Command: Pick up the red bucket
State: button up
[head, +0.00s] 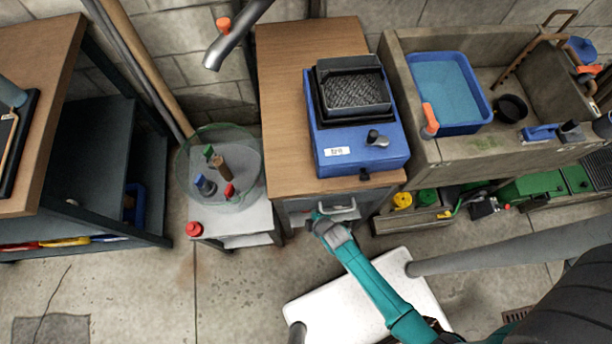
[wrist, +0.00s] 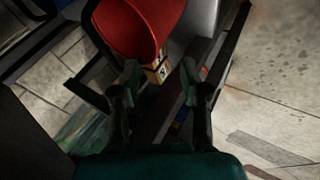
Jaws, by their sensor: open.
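The red bucket (wrist: 128,25) shows in the upper middle of the wrist view, cut off by the top edge. It looks tilted, and part of a dark curved shape beside it may be its handle. My gripper (wrist: 160,85) is open and empty below it in the picture, with the left fingertip close to the bucket's lower edge. I cannot tell whether they touch. In the head view my teal arm reaches to the front of the wooden cabinet (head: 283,90). I cannot make out the bucket in the head view.
A small box (wrist: 158,74) lies beside the bucket. In the head view a blue machine (head: 325,150) sits on the cabinet. A round glass bowl (head: 190,165) with bottles stands on a white stand (head: 255,215) at its left. A stone sink (head: 470,150) stands at right.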

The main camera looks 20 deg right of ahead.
jog(key=shift+x, duration=4.7)
jog(key=shift+s+f, duration=0.1)
grip_shut()
